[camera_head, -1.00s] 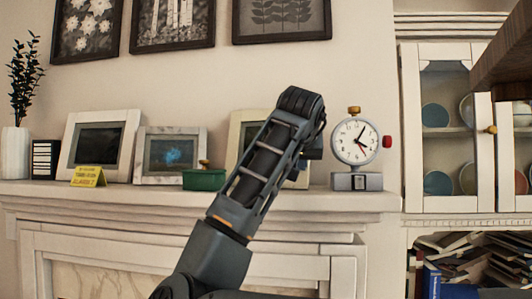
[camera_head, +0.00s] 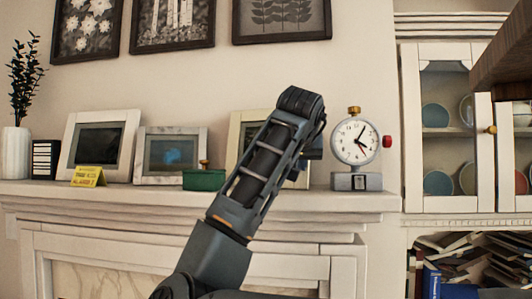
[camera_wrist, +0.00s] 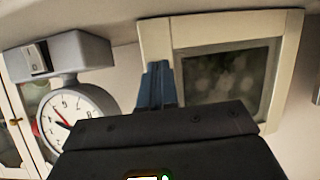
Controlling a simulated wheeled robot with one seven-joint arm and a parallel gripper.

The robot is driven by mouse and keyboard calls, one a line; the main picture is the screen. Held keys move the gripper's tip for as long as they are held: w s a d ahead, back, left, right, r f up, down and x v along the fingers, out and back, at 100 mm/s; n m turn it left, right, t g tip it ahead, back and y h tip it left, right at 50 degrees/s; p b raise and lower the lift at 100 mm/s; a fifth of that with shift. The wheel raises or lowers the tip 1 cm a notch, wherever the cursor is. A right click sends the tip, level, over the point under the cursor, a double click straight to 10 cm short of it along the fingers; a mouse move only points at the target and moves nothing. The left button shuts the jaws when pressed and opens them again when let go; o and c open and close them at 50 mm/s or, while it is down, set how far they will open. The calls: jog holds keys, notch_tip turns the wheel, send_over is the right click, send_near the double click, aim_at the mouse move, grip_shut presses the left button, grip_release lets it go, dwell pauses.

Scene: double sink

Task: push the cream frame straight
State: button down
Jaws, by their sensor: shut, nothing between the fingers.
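The cream frame (camera_head: 235,130) stands on the mantel, largely hidden behind my arm in the head view. In the wrist view, which is upside down, the cream frame (camera_wrist: 290,45) shows a dark picture and looks slightly tilted. My gripper (camera_wrist: 158,68) is shut and empty. Its fingers overlap the frame's side edge nearest the clock in the wrist view; I cannot tell whether they touch it. In the head view my arm hides most of the gripper.
A clock (camera_head: 355,141) stands close to the right of my gripper. A cabinet (camera_head: 409,130) is at the right.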

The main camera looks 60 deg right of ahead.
jog(key=shift+w+d+p, duration=0.3)
jog(key=shift+w+d, duration=0.05)
jog(key=shift+d, duration=0.45)
jog(key=shift+w+d+p, duration=0.25)
jog(key=shift+w+d, duration=0.1)
jog(key=shift+d, duration=0.5)
jog(key=shift+w+d+p, duration=0.3)
jog(key=shift+w+d, duration=0.05)
jog(key=shift+d, duration=0.45)
dwell(0.7)
jog(key=shift+a, duration=0.1)
jog(key=shift+s+a+r+p, duration=0.15)
jog(key=shift+s+a, duration=0.3)
jog(key=shift+a, duration=0.6)
jog(key=shift+s+a+r+p, duration=0.2)
jog(key=shift+s+a, duration=0.25)
jog(key=shift+a, duration=0.6)
jog(key=shift+s+a+r+p, duration=0.15)
jog(key=shift+s+a, duration=0.3)
jog(key=shift+a, duration=0.6)
